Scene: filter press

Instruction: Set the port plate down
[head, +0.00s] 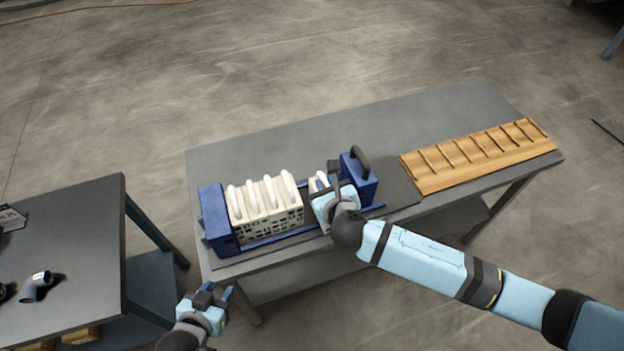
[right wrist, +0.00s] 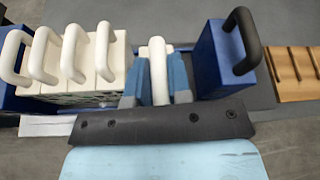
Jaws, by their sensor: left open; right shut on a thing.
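My right gripper (head: 328,190) is shut on the white handle of a port plate (right wrist: 158,68), between the stack and the blue block with the black handle. In the right wrist view the blue fingers of this gripper (right wrist: 156,88) stand on both sides of the handle. The plate's body is mostly hidden by the gripper, so I cannot tell if it touches the rails. Several white plates with looped handles (head: 265,208) stand packed at the left of the press (head: 213,215). My left gripper (head: 216,294) is open and empty, in front of the table.
The blue block with the black handle (head: 361,182) stands right of the held plate, with a gap between. A wooden slotted rack (head: 475,155), empty, lies on the right of the grey table (head: 300,140). A second table (head: 75,235) at left carries dark pipe elbows (head: 40,286).

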